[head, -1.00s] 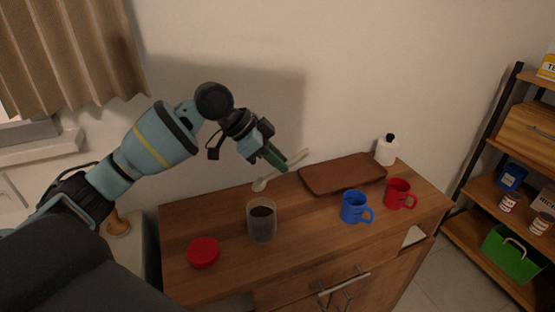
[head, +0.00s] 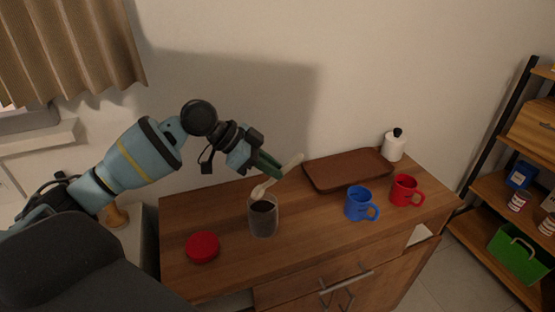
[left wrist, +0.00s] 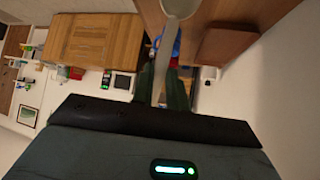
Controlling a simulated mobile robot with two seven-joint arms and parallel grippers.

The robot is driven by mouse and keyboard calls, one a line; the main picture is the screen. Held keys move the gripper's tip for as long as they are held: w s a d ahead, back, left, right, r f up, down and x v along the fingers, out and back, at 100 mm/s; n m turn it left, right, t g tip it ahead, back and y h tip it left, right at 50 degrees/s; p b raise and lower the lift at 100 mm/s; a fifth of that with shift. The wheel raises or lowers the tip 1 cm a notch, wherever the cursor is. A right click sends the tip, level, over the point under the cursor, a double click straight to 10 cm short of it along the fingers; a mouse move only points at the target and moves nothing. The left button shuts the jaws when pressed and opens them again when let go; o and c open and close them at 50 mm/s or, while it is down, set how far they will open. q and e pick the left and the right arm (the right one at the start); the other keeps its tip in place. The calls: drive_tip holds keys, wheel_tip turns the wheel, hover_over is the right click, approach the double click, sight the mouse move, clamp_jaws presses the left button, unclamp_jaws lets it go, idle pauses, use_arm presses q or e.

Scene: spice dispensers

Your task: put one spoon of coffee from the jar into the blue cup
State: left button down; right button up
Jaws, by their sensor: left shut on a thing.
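My left gripper (head: 268,167) is shut on a pale spoon (head: 291,164). The spoon is tilted, with its bowl low and to the left, at the rim of the glass jar (head: 264,222). I cannot tell whether the bowl is inside the rim or just above it. The jar is open and holds dark coffee (head: 263,207). In the left wrist view the spoon (left wrist: 161,70) runs up between the green fingers (left wrist: 161,90). The blue cup (head: 360,204) stands upright on the cabinet to the right. My right gripper is not in view.
A red lid (head: 203,247) lies left of the jar. A red mug (head: 405,190) stands right of the blue cup. A brown tray (head: 347,169) and a white bottle (head: 394,147) are at the back. The cabinet top between jar and blue cup is clear.

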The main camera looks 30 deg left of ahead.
sight(271, 186)
use_arm(q)
drive_tip(key=shift+r, duration=0.2)
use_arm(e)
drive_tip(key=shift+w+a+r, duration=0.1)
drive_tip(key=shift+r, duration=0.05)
use_arm(q)
drive_tip(key=shift+f, duration=0.2)
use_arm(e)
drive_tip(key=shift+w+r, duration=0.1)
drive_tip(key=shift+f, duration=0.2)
use_arm(q)
drive_tip(key=shift+f, duration=0.1)
